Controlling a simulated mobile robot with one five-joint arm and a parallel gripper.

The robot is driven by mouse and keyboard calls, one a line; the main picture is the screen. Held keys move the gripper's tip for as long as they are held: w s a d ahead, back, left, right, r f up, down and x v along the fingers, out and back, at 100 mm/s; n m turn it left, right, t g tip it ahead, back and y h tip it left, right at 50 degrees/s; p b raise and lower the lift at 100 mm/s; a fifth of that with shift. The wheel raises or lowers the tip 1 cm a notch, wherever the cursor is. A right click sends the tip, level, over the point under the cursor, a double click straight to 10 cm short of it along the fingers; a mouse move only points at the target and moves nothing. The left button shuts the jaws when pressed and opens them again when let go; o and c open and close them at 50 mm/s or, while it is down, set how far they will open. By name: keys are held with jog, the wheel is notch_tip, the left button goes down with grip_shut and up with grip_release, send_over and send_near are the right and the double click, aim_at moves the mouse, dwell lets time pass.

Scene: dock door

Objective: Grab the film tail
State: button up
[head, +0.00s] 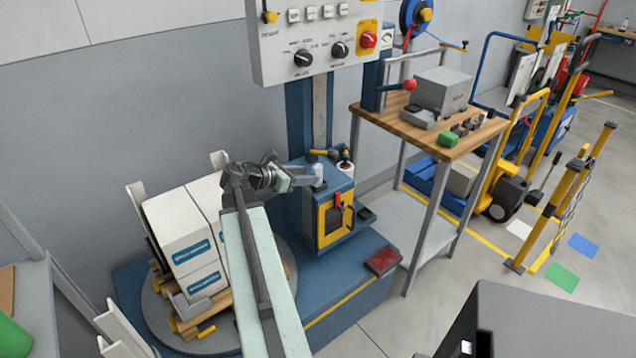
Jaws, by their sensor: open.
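My gripper (303,181) is open. It reaches right from my arm's bent wrist to the top left of the blue wrapper carriage (311,222). A small pale upright piece (319,172) shows at its fingertips. It may be the film tail, but it is too small to be sure. I cannot tell whether the fingers touch it or stand around it. A white roll-like piece with a dark centre (345,167) stands just to the right on the carriage.
White boxes (181,236) are stacked on the round turntable left of my arm. A control panel (318,38) hangs above the blue mast. A wooden-topped workbench (405,126) stands to the right. A yellow pallet truck (500,180) and open floor lie farther right.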

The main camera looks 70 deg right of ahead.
jog(key=b+x, duration=0.3)
jog(key=x, duration=0.5)
jog(key=shift+s+a+r, duration=0.1)
jog(key=shift+s, duration=0.1)
jog(key=shift+r, duration=0.1)
grip_shut()
